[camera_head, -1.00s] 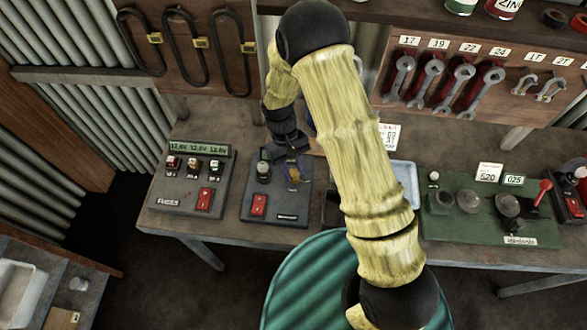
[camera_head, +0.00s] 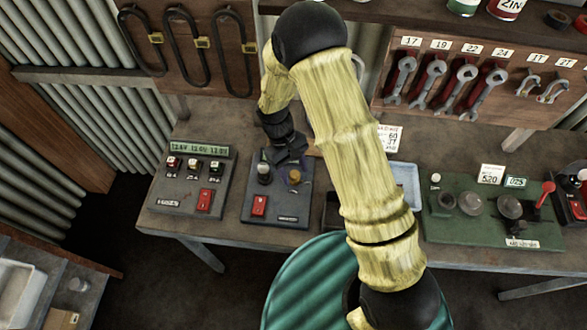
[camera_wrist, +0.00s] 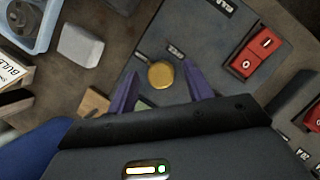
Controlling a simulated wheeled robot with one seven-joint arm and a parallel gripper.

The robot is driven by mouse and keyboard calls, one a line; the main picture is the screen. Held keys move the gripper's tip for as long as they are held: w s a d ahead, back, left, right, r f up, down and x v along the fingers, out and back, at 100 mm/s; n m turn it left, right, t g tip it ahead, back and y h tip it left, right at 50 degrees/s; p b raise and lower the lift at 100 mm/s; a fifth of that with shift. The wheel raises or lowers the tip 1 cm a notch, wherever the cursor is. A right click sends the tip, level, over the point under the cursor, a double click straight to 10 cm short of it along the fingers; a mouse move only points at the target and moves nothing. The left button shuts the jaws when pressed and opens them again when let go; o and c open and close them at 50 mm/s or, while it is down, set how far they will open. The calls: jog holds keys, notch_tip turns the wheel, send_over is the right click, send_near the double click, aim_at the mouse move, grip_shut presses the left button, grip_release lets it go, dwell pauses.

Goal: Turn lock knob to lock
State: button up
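A round brass knob (camera_head: 295,176), which looks like the lock knob, is on the right part of a grey control box (camera_head: 262,212). In the wrist view the brass knob (camera_wrist: 161,75) shows from above between the tips of my two purple fingers. My gripper (camera_wrist: 161,82) is open, with a gap on either side of the knob. In the head view my gripper (camera_head: 291,160) is just behind and above the knob. I cannot tell its exact height above the knob. A dark line or pointer shows beside the knob in the wrist view.
The same box carries a red rocker switch (camera_head: 259,206) and a dark, light-topped post (camera_head: 264,173). Another switch box (camera_head: 190,185) with a display stands left of it. A blue tray (camera_head: 406,185) and a green panel (camera_head: 490,215) lie to the right.

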jog(key=shift+r, duration=0.1)
jog(key=b+v, duration=0.4)
jog(key=v, duration=1.3)
jog(key=shift+a, duration=0.15)
jog(key=s+d+m+t+y, duration=0.1)
jog(key=s+d+m+t, duration=0.2)
jog(key=s+d, duration=0.3)
jog(key=s+d+m+t+y, duration=0.1)
jog(key=s+d+m+t, duration=0.2)
jog(key=d, duration=1.2)
jog(key=s+m, duration=0.2)
jog(key=shift+s+d+r+y, duration=0.15)
jog(key=shift+s+d+y, duration=0.1)
jog(key=shift+s+y, duration=0.15)
jog(key=shift+c, duration=0.3)
